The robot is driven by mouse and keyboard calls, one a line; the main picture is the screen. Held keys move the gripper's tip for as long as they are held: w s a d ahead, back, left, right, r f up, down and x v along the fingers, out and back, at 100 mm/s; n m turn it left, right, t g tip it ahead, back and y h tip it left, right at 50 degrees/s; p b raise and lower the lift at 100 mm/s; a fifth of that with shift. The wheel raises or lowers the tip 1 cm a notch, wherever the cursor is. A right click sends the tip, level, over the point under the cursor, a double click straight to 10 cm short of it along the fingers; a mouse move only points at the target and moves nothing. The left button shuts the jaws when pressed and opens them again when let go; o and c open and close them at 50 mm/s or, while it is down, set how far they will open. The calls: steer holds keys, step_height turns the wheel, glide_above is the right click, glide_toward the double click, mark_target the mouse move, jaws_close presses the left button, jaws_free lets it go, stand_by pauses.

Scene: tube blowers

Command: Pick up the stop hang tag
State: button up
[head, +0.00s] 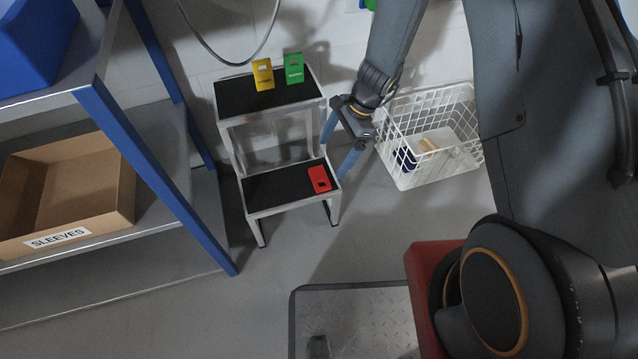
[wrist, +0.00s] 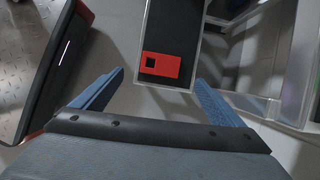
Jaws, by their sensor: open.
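A red hang tag (head: 319,179) with a dark square hole lies on the black lower step of a small step stool (head: 275,188), near its right edge. No writing on it can be read; it is the only red tag in view. In the wrist view the red tag (wrist: 160,66) shows ahead, between the two blue fingertips and near the end of the step. My gripper (head: 335,162) is open and empty, just to the right of the stool and above the tag's level. I cannot tell the exact gap.
A yellow tag (head: 262,75) and a green tag (head: 293,68) stand on the stool's upper step. A white wire basket (head: 432,135) with items stands close on the right. A blue-post shelf with a cardboard box labelled SLEEVES (head: 70,190) is on the left.

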mark_target(319, 178)
steer(key=shift+b+x, duration=1.55)
steer(key=shift+x, duration=3.15)
steer(key=shift+w, duration=0.1)
steer(key=shift+c, duration=0.4)
steer(key=c, duration=1.1)
step_height(319, 178, up, 10)
steer(key=p, duration=0.3)
steer(key=shift+d, duration=0.1)
